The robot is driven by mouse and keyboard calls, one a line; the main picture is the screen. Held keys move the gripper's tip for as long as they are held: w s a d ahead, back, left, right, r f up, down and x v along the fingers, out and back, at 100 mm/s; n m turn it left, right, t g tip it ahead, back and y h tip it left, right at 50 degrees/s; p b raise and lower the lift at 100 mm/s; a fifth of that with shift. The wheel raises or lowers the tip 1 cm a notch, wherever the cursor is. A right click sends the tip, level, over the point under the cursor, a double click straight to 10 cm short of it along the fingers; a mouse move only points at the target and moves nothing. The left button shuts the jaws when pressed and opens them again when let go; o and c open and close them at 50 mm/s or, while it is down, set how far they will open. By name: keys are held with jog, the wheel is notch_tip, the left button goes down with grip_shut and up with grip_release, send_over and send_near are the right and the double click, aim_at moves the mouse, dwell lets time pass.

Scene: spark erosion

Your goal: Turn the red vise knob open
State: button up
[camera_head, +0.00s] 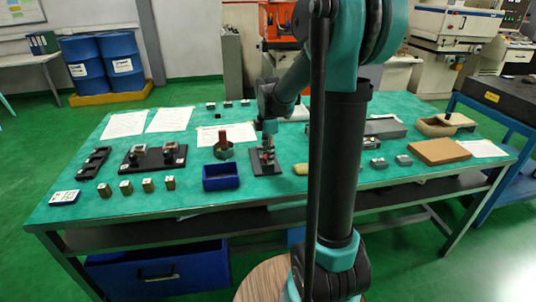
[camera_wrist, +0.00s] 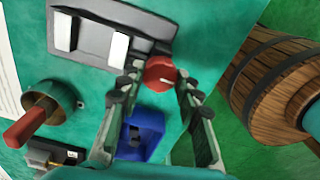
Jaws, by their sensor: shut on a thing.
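The red vise knob (camera_wrist: 159,73) shows in the wrist view between the two fingertips of my gripper (camera_wrist: 161,82). The fingers are closed onto its sides. Behind it lies the dark grey vise (camera_wrist: 84,38) with pale blocks on it. In the head view my gripper (camera_head: 268,148) points down over a black base plate (camera_head: 258,168) near the middle of the green table. The knob is hidden there by my gripper, and its turning angle cannot be told.
A blue bin (camera_head: 220,184) stands just left of the base plate. A round pot (camera_head: 224,152) with a red-brown handle stands behind the bin. Small metal blocks (camera_head: 147,185) and black fixtures lie further left. A wooden barrel (camera_wrist: 270,85) shows at the right in the wrist view.

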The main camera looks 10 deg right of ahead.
dwell(0.3)
jog(key=o, duration=1.2)
jog(key=shift+c, duration=0.2)
jog(key=shift+r, duration=0.15)
notch_tip(320, 180, up, 12)
jog(key=s+d+f+m+t, duration=0.3)
jog(key=s+f+m+t, duration=0.1)
jog(key=s+f+m, duration=1.5)
jog(key=shift+s+f+m, duration=0.15)
jog(key=shift+s+m, duration=0.15)
jog(key=shift+s, duration=0.75)
